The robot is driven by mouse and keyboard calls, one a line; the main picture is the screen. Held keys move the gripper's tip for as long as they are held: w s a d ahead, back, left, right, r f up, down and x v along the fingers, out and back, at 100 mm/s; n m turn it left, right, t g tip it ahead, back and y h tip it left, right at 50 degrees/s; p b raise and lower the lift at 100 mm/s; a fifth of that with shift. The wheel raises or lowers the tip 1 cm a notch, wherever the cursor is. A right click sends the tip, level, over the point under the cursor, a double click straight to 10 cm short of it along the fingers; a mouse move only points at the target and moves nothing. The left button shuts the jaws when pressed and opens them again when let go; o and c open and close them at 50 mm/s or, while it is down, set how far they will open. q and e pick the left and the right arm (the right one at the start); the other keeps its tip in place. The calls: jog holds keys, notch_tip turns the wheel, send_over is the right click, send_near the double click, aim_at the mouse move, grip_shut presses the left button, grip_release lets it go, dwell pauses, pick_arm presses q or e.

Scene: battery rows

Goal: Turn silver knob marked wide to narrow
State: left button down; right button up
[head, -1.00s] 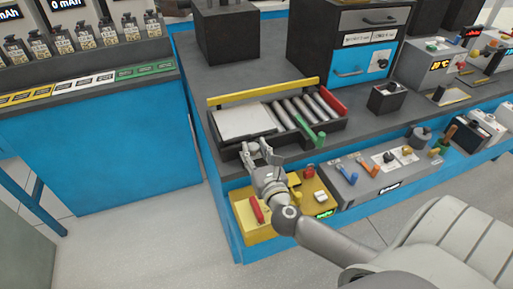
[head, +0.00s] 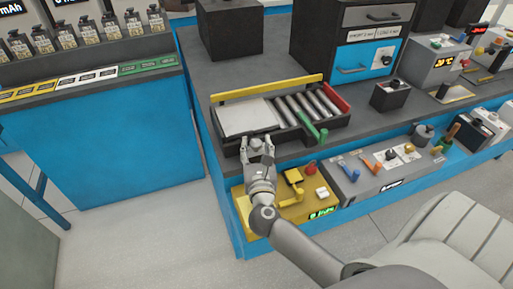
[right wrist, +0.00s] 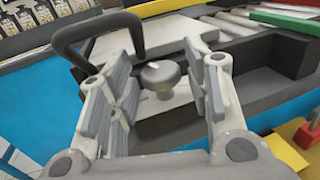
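A round silver knob (right wrist: 160,76) shows in the right wrist view on the front of the dark roller tray (head: 230,146). No marking on it can be read. My right gripper (head: 258,143) is at the tray's front edge; in the right wrist view its fingers (right wrist: 165,92) are spread to the left and right of the knob. Gaps show between the knob and both fingers. In the head view the gripper hides most of the knob. My left gripper is not in view.
A yellow control box (head: 318,196) with levers and a red knob lies just below the gripper. A dark curved handle (right wrist: 98,32) rises beside the left finger. The floor at left is clear.

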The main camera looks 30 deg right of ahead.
jog(key=shift+f, duration=0.1)
jog(key=shift+s+a, duration=0.15)
jog(key=shift+s, duration=0.1)
jog(key=v, duration=1.1)
jog(key=shift+s, duration=0.2)
